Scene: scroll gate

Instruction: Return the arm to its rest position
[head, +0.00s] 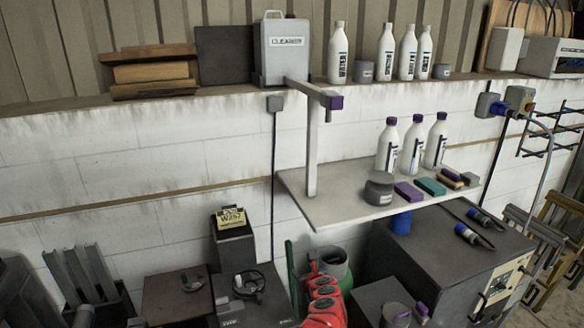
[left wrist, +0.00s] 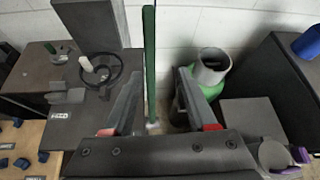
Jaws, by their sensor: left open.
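My left gripper (head: 318,274) shows red and dark at the bottom middle of the head view, in front of the low clutter by the wall. In the left wrist view its two dark fingers (left wrist: 158,82) stand well apart, with red patches near their bases. The jaws are open and I see nothing held. A thin green upright bar (left wrist: 149,65) appears between the fingers in that view, seemingly behind them; I cannot tell the distance. Most of my left arm is out of view. My right gripper is in neither view.
A green container with a grey rim (left wrist: 212,66) stands close by the right finger. Dark boxes (head: 247,290) stand left and a dark cabinet (head: 440,240) right. A shelf (head: 300,190) with bottles juts out above. Open floor is hardly visible.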

